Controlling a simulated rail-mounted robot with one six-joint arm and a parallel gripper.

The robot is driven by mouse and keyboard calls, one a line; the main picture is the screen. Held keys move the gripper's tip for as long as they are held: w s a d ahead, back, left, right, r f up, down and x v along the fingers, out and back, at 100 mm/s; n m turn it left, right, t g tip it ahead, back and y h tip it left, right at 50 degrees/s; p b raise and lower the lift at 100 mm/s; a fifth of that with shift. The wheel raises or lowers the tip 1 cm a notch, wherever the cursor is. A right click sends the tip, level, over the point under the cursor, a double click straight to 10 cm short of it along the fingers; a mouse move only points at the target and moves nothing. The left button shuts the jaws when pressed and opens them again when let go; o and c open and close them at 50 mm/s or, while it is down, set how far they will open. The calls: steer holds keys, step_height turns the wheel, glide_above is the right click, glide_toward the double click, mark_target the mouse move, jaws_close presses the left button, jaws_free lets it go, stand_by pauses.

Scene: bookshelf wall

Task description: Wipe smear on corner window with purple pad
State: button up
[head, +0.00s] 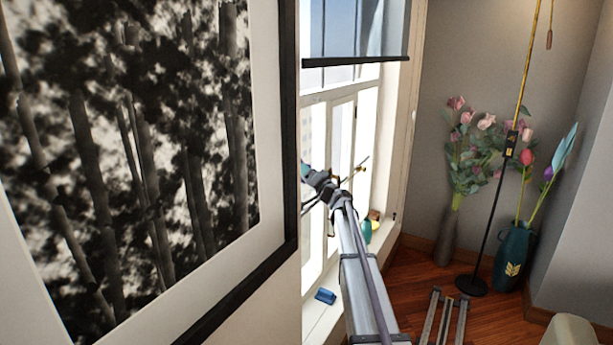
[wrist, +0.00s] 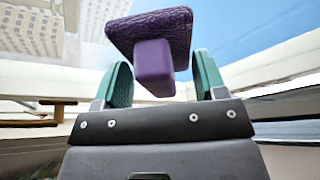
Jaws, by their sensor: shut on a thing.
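My gripper (wrist: 162,72) has its two green fingers on either side of the block-shaped handle of the purple pad (wrist: 150,27). The pad's broad, textured face end points away from the fingers, up in the wrist view. Behind it are pale buildings and blue sky. In the head view my arm reaches up to the corner window (head: 342,130), and the gripper end is small beside the left part of the frame, partly cut off by the wall edge. The pad cannot be made out there. I cannot make out a smear, nor whether the pad touches glass.
A blue object (head: 325,296) and a teal bottle (head: 366,231) stand on the window sill. A framed picture (head: 130,150) hangs at left. Flower vases (head: 447,237) and a lamp stand (head: 471,286) are at right.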

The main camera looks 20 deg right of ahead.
mark_target(305, 154)
steer(key=shift+w+a, duration=0.35)
steer(key=shift+w, duration=0.1)
steer(key=w+d+r+p, duration=0.1)
steer(key=d, duration=0.1)
steer(key=w+d+r+p, duration=0.1)
steer(key=w+d, duration=0.1)
steer(key=w+d+r+p, duration=0.1)
steer(key=d, duration=0.1)
steer(key=shift+w+r, duration=0.15)
steer(key=shift+w, duration=0.05)
steer(key=shift+a, duration=0.1)
stand_by(0.8)
